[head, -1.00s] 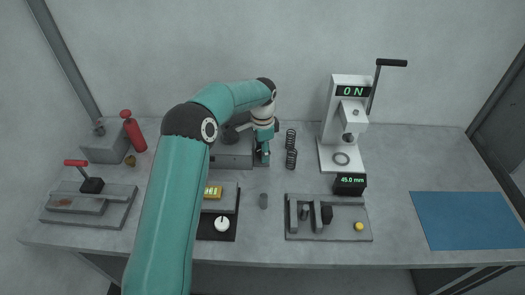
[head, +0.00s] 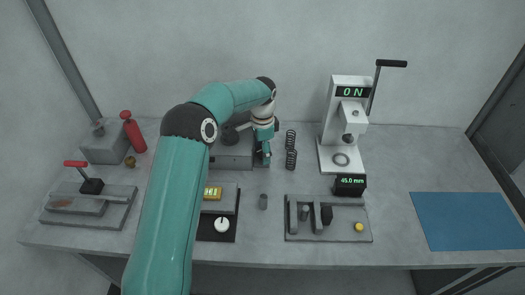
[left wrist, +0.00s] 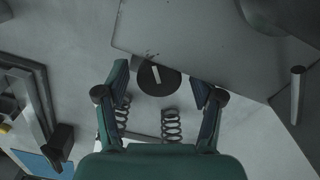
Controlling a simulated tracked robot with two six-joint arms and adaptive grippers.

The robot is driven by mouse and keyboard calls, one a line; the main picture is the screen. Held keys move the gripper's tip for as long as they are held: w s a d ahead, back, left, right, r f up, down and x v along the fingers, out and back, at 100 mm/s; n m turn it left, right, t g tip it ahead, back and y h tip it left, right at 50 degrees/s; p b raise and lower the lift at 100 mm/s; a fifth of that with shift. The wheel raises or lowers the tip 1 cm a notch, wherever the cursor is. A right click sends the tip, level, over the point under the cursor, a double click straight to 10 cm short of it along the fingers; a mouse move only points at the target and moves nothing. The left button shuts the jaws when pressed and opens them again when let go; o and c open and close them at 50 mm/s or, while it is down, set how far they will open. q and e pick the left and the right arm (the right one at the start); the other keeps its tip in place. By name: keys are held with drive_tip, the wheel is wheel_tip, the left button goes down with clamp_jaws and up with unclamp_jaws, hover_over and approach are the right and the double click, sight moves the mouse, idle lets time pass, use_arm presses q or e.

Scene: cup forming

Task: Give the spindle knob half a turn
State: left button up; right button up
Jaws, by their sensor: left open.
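A round black knob (left wrist: 158,77) with a white bar mark shows in the left wrist view, at the edge of a grey housing. It lies between the tips of my open left gripper (left wrist: 160,86), and I cannot tell whether the fingers touch it. In the head view my left gripper (head: 264,150) points down at the right end of the grey machine block (head: 232,158). The knob is hidden there behind the gripper. My right gripper is not in view.
A white press (head: 345,110) with a lever stands farther right. The blue mat (head: 465,220) is clear.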

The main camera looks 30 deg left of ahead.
use_arm(q)
wheel_tip(320, 180, up, 12)
drive_tip(key=shift+f, duration=0.2)
drive_tip(key=shift+f, duration=0.1)
idle(0.3)
